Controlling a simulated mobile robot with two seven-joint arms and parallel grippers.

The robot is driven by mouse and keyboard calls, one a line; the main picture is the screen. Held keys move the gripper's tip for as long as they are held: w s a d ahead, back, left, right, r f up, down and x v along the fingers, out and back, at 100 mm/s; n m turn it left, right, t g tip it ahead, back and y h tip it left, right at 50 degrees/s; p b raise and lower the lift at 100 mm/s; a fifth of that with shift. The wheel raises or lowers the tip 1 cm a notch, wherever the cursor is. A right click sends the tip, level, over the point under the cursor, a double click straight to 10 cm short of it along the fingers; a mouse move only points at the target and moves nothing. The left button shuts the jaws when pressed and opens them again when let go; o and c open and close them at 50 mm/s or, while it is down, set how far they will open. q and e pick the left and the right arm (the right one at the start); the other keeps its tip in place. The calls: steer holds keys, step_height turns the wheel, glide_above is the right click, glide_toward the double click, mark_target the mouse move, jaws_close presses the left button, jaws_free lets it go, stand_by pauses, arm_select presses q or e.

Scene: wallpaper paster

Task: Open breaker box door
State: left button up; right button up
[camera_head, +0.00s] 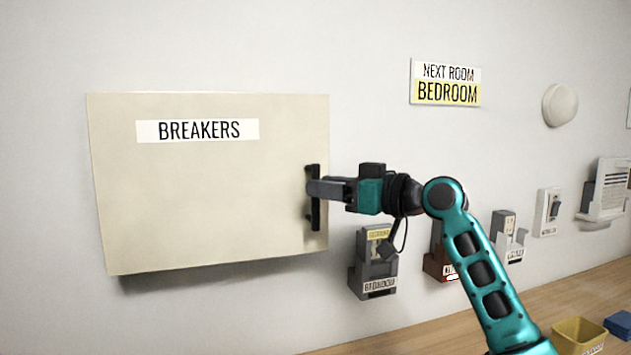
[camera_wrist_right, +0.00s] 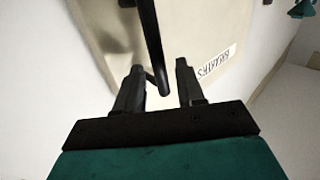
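The breaker box door (camera_head: 200,200) is a beige panel on the wall at left in the head view, labelled BREAKERS, and looks shut. Its black vertical handle (camera_head: 315,215) is near the right edge. My right gripper (camera_head: 312,188) reaches in from the right, its fingertips at the middle of the handle. In the right wrist view, the two fingers (camera_wrist_right: 160,68) stand apart with the dark handle bar (camera_wrist_right: 150,40) between them and gaps showing on both sides. Whether either finger touches the bar cannot be told. The door's face (camera_wrist_right: 195,30) also shows there. My left gripper is not in view.
A BEDROOM sign (camera_head: 445,82) hangs above my arm. A grey wall holder (camera_head: 374,264) hangs below the gripper, with several others to the right. A wooden counter (camera_head: 440,338) runs below, with a yellow bin (camera_head: 578,337). The wall left of the box is clear.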

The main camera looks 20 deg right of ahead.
steer(key=shift+x, duration=1.4)
steer(key=shift+c, duration=0.2)
jaws_close()
